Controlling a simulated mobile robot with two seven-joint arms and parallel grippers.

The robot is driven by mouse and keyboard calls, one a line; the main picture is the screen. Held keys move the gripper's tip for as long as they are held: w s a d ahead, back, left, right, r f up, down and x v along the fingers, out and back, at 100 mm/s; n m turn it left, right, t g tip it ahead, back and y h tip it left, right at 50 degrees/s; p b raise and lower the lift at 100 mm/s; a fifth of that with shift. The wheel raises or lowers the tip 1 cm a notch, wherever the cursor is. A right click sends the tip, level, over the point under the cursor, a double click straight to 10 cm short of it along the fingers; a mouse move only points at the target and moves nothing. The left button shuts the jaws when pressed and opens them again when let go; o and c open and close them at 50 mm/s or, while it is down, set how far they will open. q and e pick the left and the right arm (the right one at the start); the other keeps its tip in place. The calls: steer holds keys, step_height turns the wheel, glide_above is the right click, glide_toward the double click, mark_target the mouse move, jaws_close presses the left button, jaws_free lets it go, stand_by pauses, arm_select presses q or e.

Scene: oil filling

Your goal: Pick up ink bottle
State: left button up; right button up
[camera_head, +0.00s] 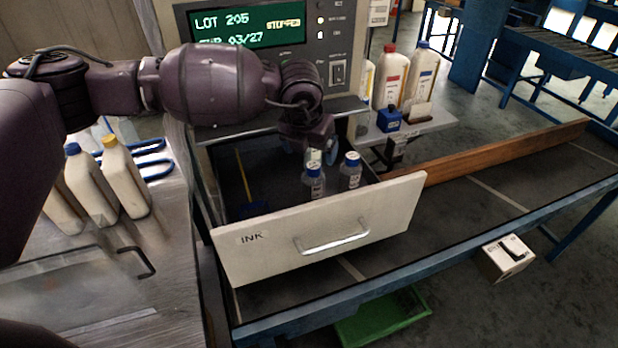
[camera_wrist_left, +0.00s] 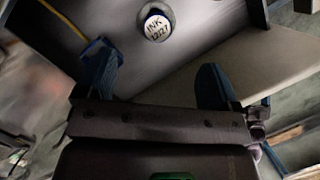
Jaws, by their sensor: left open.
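The ink drawer (camera_head: 270,262), with a cream front labelled INK, stands open. Two clear bottles with blue-rimmed white caps stand upright in it: a nearer ink bottle (camera_head: 313,184) and one to its right, a second ink bottle (camera_head: 351,172). My left gripper (camera_head: 312,148) is above the drawer, close behind and above the nearer bottle; its fingertips are partly hidden. In the left wrist view my left gripper (camera_wrist_left: 155,65) is open and empty. One ink bottle cap (camera_wrist_left: 157,26), marked INK 12/27, shows beyond the gap between the blue fingers. My right gripper is out of view.
A blue item (camera_head: 254,209) and a yellow stick lie in the drawer's left part. The printer panel (camera_head: 250,30) stands behind. White jugs (camera_head: 122,180) are at left; bottles (camera_head: 388,78) and a blue box (camera_head: 389,118) sit on a right shelf. A wooden rail (camera_head: 490,153) runs right.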

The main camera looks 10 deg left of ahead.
mark_target(314, 174)
arm_select(q)
steer(key=x, duration=0.4)
steer(key=shift+s+f, duration=0.1)
steer(key=shift+f, duration=0.2)
steer(key=shift+w+p+x, duration=0.15)
steer(key=shift+p+x, duration=0.2)
steer(key=shift+x, duration=1.2)
steer(key=shift+w+p+x, duration=0.2)
steer(key=shift+p+x, duration=0.1)
steer(key=shift+x, duration=1.3)
steer(key=shift+a+r, duration=0.1)
steer(key=shift+a, duration=0.05)
steer(key=c, duration=1.1)
